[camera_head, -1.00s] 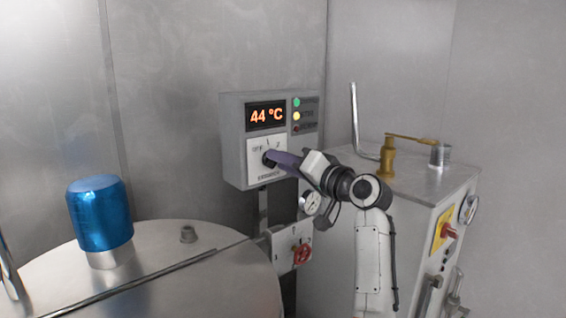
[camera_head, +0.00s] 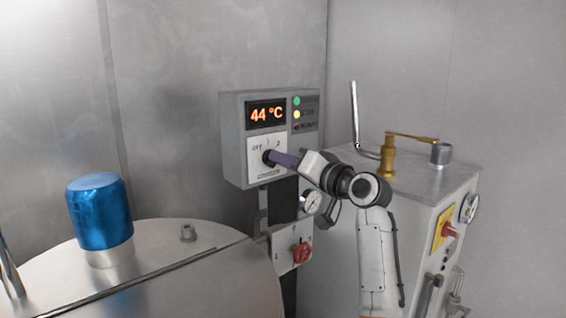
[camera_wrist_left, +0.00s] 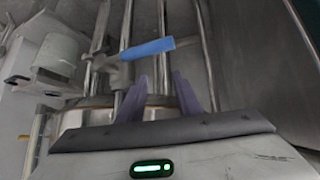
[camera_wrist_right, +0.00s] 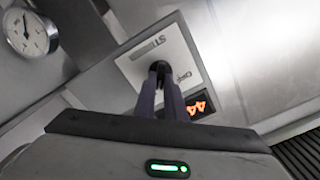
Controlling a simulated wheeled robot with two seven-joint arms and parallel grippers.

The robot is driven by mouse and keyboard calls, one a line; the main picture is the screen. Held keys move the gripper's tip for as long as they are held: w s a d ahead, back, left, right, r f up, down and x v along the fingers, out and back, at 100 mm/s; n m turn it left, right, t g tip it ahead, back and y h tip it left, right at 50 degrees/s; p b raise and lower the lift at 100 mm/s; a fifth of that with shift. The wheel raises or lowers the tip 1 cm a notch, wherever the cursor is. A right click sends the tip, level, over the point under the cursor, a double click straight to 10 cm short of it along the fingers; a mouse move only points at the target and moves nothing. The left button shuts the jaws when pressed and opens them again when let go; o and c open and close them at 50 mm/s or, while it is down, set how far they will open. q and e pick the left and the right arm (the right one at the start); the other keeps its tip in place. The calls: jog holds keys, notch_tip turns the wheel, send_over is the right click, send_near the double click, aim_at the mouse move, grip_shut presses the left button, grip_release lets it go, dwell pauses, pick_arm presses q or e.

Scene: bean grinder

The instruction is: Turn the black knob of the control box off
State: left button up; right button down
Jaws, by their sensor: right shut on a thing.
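The grey control box (camera_head: 235,140) is on the back wall in the head view. It has a lit "44 °C" display (camera_head: 265,114) and a white plate with "OFF" and "2" marks. The black knob (camera_head: 266,155) is on that plate, mostly hidden by my fingers. My right gripper (camera_head: 272,157) is shut on the knob, coming from the right. In the right wrist view the black knob (camera_wrist_right: 160,66) sits between the two fingertips. I cannot read the knob's exact setting. My left gripper (camera_wrist_left: 176,90) is open and empty in the left wrist view.
A red knob (camera_head: 301,253) on a small box and a round gauge (camera_head: 311,202) are below my right arm. A metal cabinet (camera_head: 420,195) stands right. A steel drum lid (camera_head: 165,285) with a blue cap (camera_head: 100,212) is left. A blue-handled valve (camera_wrist_left: 147,49) is near my left gripper.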

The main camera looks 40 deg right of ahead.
pick_arm(q)
jog(key=shift+r+p, duration=0.15)
jog(key=shift+p, duration=0.15)
pick_arm(e)
jog(key=shift+a+n, duration=0.2)
jog(key=shift+n, duration=3.9)
jog(key=shift+a+n, duration=0.2)
jog(key=shift+n, duration=4.2)
jog(key=c, duration=1.8)
grip_release()
jog(key=shift+s, duration=0.1)
